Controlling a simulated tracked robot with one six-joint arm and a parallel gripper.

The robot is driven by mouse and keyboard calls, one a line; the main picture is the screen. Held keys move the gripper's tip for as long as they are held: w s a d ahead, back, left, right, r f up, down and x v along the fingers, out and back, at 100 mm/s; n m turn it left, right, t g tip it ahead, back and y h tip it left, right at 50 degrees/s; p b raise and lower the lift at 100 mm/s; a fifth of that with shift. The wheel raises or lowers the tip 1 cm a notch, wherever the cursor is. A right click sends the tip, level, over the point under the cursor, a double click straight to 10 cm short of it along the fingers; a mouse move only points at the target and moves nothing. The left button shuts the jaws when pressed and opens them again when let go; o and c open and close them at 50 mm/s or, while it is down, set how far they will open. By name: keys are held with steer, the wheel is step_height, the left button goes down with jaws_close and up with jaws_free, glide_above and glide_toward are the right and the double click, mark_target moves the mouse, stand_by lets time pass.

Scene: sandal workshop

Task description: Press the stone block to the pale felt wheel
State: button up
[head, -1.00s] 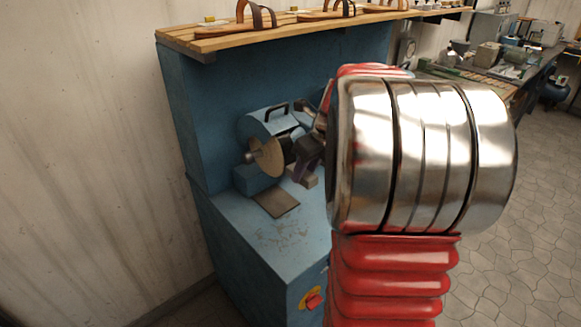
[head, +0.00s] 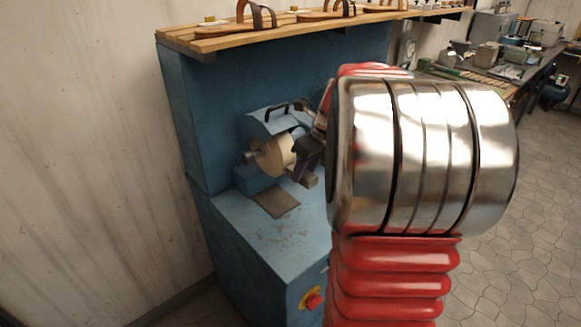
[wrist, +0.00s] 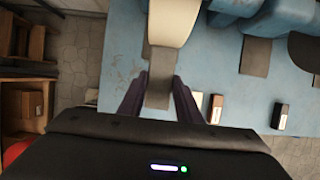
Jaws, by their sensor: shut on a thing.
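The pale felt wheel (head: 277,154) sits on the blue grinding machine, left of my gripper in the head view. It is at the top of the wrist view (wrist: 172,22). My gripper (wrist: 158,88) is shut on the stone block (wrist: 157,100), a greyish piece between its two dark fingers. In the wrist view the fingertips lie below the wheel's edge, with a gap between. In the head view my arm hides much of the gripper (head: 308,158).
A grey pad (head: 276,201) lies on the blue bench below the wheel. A darker wheel (wrist: 305,48) is to the right in the wrist view. Small blocks (wrist: 215,109) stand along the bench edge. A wooden shelf (head: 290,30) with sandals is above.

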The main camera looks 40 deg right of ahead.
stand_by(0.5)
steer(key=s+f, duration=0.1)
steer(key=s, duration=0.6)
steer(key=shift+f, duration=0.35)
stand_by(0.4)
steer(key=shift+d, duration=0.1)
stand_by(0.5)
